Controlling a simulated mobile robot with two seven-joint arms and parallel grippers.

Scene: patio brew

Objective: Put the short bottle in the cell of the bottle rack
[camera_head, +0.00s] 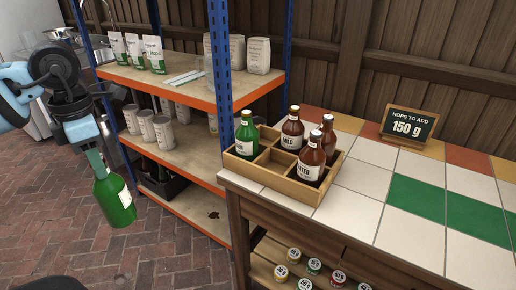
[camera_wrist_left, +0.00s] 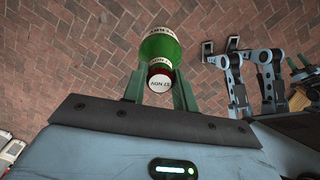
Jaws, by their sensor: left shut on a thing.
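A green bottle (camera_head: 114,200) with a pale label hangs in my left gripper (camera_head: 93,158), neck up and slightly tilted, over the brick floor. The gripper is shut on its neck. In the left wrist view the green bottle (camera_wrist_left: 160,46) shows its red-and-white cap between the fingers (camera_wrist_left: 160,88). The wooden bottle rack (camera_head: 262,179) stands on the tiled counter, well to the right of my gripper. It holds a green bottle (camera_head: 246,137) at back left and several brown bottles (camera_head: 312,161). Cells at its front left and middle look empty.
An orange-and-blue shelf unit (camera_head: 222,95) with pouches and cans (camera_head: 164,133) stands between my gripper and the rack. A sign reading 150 g (camera_head: 409,124) stands on the tiled counter (camera_head: 360,185), clear at right. Small jars (camera_head: 314,266) sit below the counter.

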